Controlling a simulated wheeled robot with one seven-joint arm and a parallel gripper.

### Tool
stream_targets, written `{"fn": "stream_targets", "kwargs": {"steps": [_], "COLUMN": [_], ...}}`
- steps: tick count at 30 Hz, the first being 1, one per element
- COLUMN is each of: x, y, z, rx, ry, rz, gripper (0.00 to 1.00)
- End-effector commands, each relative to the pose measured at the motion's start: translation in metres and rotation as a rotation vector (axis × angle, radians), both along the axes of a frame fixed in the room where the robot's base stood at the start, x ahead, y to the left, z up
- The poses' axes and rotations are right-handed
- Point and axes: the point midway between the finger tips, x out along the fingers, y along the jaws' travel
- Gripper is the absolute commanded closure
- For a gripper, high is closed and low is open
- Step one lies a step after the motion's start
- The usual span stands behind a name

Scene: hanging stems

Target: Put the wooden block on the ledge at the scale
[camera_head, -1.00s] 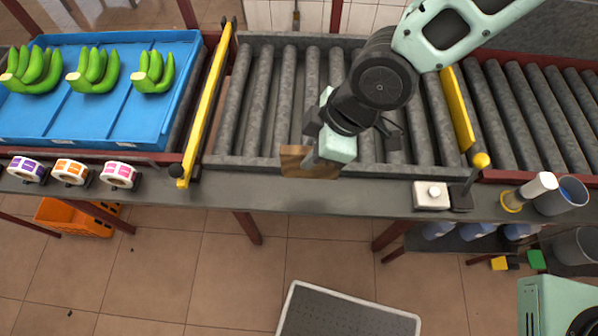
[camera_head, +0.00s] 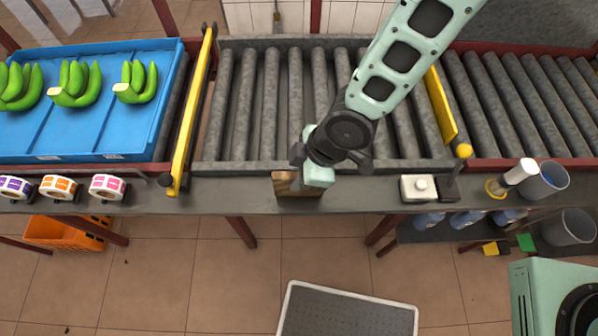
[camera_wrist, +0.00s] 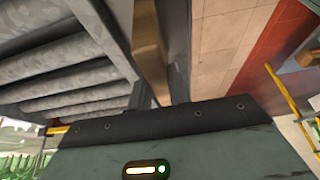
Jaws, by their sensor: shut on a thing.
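The wooden block (camera_head: 285,183) is at the front ledge (camera_head: 350,190) of the roller conveyor, left of the middle. My gripper (camera_head: 306,177) is over it and shut on it; its mint-green end hides the block's right part. In the wrist view the brown block (camera_wrist: 148,45) shows between the two dark fingers (camera_wrist: 158,92). I cannot tell whether the block touches the ledge or is just above it. I see nothing that I can clearly name as the scale.
A white box with a round knob (camera_head: 418,187) stands on the ledge to the right, beside a yellow-balled lever (camera_head: 463,152). Label rolls (camera_head: 107,187) and a blue tray of bananas (camera_head: 100,135) are at the left. Yellow bars (camera_head: 192,115) flank the rollers.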

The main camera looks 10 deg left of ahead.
Motion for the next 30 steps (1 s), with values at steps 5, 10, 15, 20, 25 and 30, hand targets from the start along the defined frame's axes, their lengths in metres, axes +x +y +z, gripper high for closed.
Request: {"fn": "stream_targets", "kwargs": {"steps": [5, 10, 15, 20, 25, 30], "x": [0.000, 0.000, 0.001, 0.004, 0.007, 0.010], "y": [0.000, 0.000, -0.001, -0.011, -0.025, -0.036], "z": [-0.001, -0.001, 0.005, 0.028, 0.062, 0.089], "rx": [0.000, 0.000, 0.001, 0.003, 0.001, 0.000], "ry": [0.000, 0.000, 0.000, -0.002, -0.002, -0.002], "rz": [0.000, 0.000, -0.001, -0.003, -0.004, -0.004], "gripper": [0.59, 0.59, 0.59, 0.59, 0.59, 0.59]}}
